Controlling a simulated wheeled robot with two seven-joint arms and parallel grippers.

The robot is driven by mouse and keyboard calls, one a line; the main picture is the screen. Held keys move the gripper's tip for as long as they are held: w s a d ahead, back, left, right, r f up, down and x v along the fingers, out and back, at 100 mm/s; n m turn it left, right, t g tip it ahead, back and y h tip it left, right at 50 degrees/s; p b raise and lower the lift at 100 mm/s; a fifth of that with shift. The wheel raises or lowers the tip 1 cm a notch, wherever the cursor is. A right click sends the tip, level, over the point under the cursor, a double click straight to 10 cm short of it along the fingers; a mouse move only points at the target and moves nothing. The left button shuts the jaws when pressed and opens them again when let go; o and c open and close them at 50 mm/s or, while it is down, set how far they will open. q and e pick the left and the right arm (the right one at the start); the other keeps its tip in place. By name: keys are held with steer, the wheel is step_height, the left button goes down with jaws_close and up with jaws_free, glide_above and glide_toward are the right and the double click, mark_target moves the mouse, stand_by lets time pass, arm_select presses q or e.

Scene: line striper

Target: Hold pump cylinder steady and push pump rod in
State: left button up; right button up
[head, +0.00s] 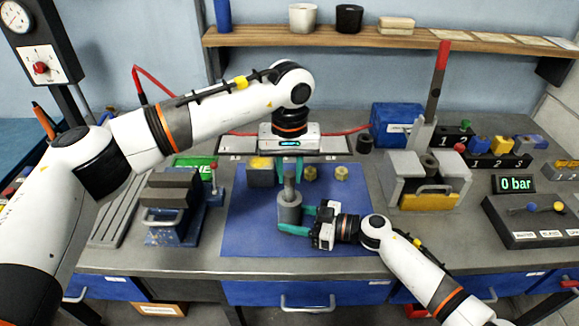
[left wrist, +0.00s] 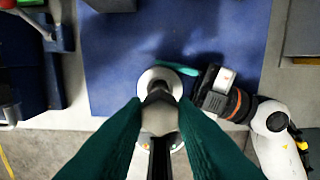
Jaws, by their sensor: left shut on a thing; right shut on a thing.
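The grey pump cylinder (head: 290,212) stands upright on the blue mat (head: 245,225). The pump rod (head: 290,186) sticks up from its top. My right gripper (head: 292,219) comes in from the right and is shut on the cylinder, low on its side. My left gripper (head: 290,168) points straight down above the cylinder and is shut on the rod's upper end. In the left wrist view the rod's top (left wrist: 159,97) sits between the teal fingers, and the cylinder's round rim (left wrist: 150,78) shows below. How deep the rod sits is hard to tell.
A blue vise (head: 172,210) stands left of the mat, a grey stand with a yellow-handled block (head: 428,195) right of it. Two small brass parts (head: 341,173) lie at the mat's back. A display (head: 514,184) reads 0 bar. The mat's front left is clear.

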arm_select(q)
steer(key=shift+f, duration=0.1)
stand_by(0.6)
steer(key=o, duration=1.3)
steer(key=shift+f, duration=0.1)
steer(key=shift+r, duration=3.55)
arm_select(e)
steer(key=o, duration=0.8)
steer(key=shift+d, duration=0.1)
